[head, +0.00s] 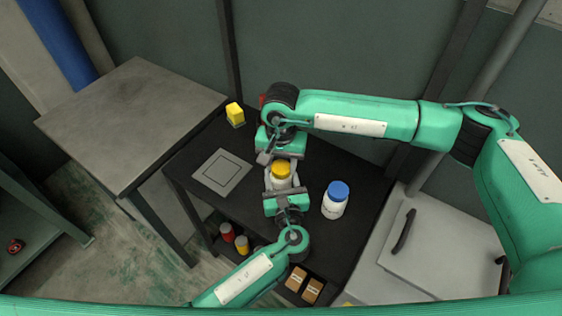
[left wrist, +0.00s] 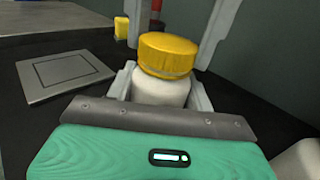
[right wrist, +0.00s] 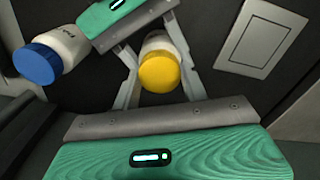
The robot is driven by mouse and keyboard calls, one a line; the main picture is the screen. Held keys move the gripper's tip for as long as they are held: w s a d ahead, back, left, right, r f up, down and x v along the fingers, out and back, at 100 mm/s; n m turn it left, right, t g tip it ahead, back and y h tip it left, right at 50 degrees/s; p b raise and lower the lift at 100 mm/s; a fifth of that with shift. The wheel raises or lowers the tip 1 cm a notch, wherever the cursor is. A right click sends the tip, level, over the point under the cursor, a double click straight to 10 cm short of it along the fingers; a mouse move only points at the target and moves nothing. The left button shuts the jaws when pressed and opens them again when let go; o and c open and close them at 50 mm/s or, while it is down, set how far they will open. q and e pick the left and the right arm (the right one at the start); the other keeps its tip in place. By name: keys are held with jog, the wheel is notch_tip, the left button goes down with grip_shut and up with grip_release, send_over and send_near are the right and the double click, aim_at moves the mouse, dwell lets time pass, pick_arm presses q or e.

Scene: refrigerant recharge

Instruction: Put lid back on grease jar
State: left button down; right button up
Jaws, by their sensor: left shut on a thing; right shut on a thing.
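The grease jar (head: 279,184) is a small white jar near the middle of the dark table. Its yellow lid (head: 281,169) sits on its mouth, and I see no clear gap between them. The jar (left wrist: 160,92) and lid (left wrist: 166,54) also show in the left wrist view. My left gripper (head: 278,188) is shut on the white jar body from the near side. My right gripper (head: 281,166) is shut around the yellow lid from the far side and above. In the right wrist view the lid (right wrist: 159,72) lies between its fingers.
A white bottle with a blue cap (head: 334,203) stands right of the jar. A flat grey square plate (head: 222,173) lies to the left, and a yellow block (head: 235,114) stands at the far left corner. A red thing is mostly hidden behind my right gripper.

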jog(key=m, duration=2)
jog(key=shift+f, duration=0.1)
jog(key=m, duration=0.7)
jog(key=shift+m, duration=0.3)
jog(key=o, duration=1.1)
jog(key=shift+o, duration=0.2)
notch_tip(320, 180, up, 12)
